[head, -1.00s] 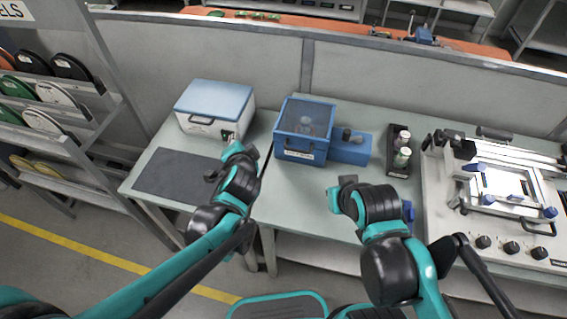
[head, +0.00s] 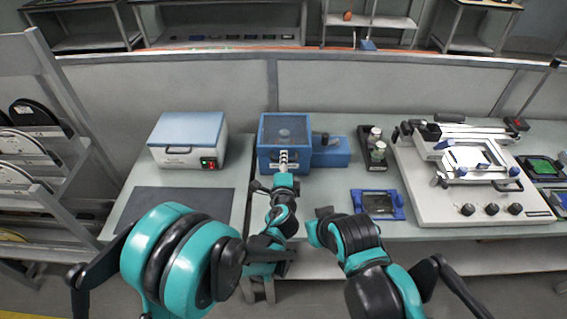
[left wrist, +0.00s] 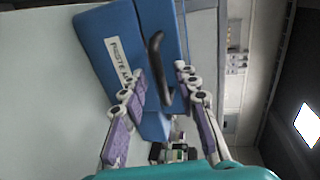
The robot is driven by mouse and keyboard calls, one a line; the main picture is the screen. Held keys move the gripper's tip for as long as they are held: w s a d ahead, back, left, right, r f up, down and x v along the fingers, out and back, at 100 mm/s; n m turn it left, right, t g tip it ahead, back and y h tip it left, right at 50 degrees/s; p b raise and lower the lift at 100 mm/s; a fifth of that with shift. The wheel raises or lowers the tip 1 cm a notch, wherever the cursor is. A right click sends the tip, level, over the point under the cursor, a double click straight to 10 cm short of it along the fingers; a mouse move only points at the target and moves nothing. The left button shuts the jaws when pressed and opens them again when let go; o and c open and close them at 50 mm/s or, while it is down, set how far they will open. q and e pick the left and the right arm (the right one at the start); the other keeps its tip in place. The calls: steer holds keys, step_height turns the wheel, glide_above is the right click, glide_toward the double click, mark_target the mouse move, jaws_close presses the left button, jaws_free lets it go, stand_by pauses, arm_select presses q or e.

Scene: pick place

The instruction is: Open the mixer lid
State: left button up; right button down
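The mixer (head: 270,128) is a blue box with a clear window in its top and a lower blue block on its right side. Its lid looks shut. My left gripper (head: 284,157) is at its front face. In the left wrist view the mixer (left wrist: 110,45) has a white label starting "PASTE M" and a black bar handle (left wrist: 154,62). There my left gripper (left wrist: 162,78) is open, with one finger on each side of the handle; contact cannot be told.
A white box with a blue lid (head: 188,138) stands left of the mixer, behind a dark mat (head: 180,203). A bottle holder (head: 377,158), a blue-framed device (head: 378,204) and a large white printing unit (head: 455,205) stand to the right. A grey partition (head: 190,85) runs behind.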

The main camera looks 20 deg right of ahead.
arm_select(q)
steer(key=shift+w+d+f, duration=0.15)
steer(key=shift+w, duration=0.5)
jaws_close()
